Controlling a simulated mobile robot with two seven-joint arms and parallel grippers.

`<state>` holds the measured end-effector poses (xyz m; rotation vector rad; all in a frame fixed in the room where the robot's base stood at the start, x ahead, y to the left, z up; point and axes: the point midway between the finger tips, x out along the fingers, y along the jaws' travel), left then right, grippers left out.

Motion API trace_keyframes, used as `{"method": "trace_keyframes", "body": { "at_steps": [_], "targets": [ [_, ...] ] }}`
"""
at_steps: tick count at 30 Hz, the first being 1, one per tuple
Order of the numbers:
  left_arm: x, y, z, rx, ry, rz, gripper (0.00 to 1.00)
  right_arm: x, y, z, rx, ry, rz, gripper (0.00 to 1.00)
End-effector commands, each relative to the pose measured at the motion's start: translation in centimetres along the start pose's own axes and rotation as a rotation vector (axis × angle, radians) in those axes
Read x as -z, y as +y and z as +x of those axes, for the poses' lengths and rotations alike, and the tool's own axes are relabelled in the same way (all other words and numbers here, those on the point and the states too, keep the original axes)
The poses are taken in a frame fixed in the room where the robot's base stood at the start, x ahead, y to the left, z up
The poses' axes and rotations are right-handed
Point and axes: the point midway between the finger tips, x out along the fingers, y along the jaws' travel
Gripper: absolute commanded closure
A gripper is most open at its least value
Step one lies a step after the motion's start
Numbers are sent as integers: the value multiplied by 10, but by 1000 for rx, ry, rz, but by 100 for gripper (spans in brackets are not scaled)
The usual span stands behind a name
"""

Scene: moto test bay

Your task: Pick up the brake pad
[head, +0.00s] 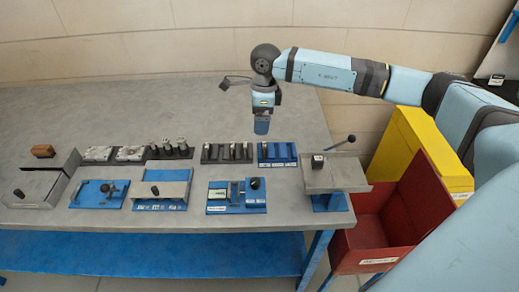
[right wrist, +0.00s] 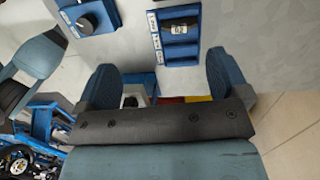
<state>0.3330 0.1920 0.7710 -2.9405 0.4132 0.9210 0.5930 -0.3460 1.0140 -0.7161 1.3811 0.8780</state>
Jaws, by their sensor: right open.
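My right gripper (head: 261,126) hangs from the arm coming in from the right, pointing down above the back of the table. In the right wrist view its two blue fingers (right wrist: 163,82) are wide apart, with nothing held between them. A blue slotted tray (head: 277,161) lies just below and right of the gripper. It also shows in the right wrist view (right wrist: 181,53), beyond the fingertips, with a dark piece with a pale label (right wrist: 178,29) in one slot. I cannot tell for certain which piece is the brake pad. My left gripper is not in view.
The grey table (head: 120,105) is clear at the back. Several trays and fixtures stand along its front, including a dark rack (head: 227,160) and a grey fixture with a lever (head: 335,178). A red bin (head: 375,240) and a yellow bin (head: 402,140) stand at the right.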

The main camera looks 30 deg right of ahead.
Motion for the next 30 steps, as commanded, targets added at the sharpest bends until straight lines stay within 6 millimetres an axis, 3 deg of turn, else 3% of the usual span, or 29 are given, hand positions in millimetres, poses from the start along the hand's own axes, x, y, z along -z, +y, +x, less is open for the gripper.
{"method": "trace_keyframes", "body": {
  "at_steps": [5, 15, 26, 30],
  "targets": [
    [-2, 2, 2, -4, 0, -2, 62, 21, -20, -6, 68, 82, 9, 6],
    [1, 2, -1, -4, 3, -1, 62, 25, -24, 54, 67, 84, 9, 6],
    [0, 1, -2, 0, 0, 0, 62, 25, -24, 81, 68, 81, 8, 6],
    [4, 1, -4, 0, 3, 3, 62, 22, -22, 101, 66, 82, 8, 6]
  ]
}}
